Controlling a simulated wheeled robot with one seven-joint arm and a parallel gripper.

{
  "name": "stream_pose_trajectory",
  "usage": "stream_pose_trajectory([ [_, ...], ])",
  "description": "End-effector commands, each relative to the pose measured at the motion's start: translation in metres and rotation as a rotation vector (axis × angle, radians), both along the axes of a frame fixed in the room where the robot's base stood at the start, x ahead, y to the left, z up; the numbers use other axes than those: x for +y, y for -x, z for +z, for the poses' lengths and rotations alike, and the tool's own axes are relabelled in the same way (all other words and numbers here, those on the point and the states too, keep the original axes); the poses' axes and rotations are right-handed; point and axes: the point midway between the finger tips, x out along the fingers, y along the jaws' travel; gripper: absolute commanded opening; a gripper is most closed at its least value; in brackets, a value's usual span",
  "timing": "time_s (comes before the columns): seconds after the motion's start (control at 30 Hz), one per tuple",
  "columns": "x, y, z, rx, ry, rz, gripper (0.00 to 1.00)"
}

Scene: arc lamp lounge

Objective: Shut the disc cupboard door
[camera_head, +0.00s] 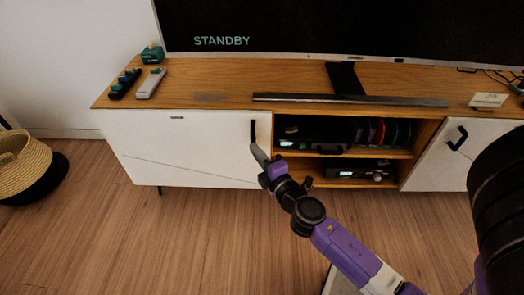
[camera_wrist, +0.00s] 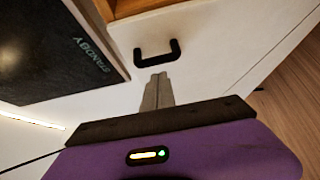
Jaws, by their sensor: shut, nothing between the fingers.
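The long wooden media cabinet (camera_head: 215,90) has a white left door (camera_head: 185,145) with a black handle (camera_head: 254,132) near its right edge. The door looks flush with the cabinet front or nearly so; a small gap cannot be ruled out. My gripper (camera_head: 257,153) is shut and empty, in front of the door just below the handle. In the wrist view the closed fingertips (camera_wrist: 157,80) point at the white door (camera_wrist: 215,60), close to the handle (camera_wrist: 156,52). Whether they touch the door I cannot tell. No label shows which door is the disc cupboard's.
Open middle shelves hold coloured discs (camera_head: 375,132) and a device (camera_head: 355,170). The white right door (camera_head: 425,158) has its own handle (camera_head: 457,138). A television (camera_head: 340,30) and remotes (camera_head: 150,83) stand on top. A basket (camera_head: 25,165) is far left. Floor before the left door is clear.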

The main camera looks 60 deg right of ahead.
Motion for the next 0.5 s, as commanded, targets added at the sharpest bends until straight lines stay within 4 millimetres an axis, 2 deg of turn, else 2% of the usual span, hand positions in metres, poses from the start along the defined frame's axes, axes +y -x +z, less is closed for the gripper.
stream_pose_trajectory([
  [0.5, -0.042, 0.063, 0.000, -0.001, -0.002, 0.000, 0.00],
])
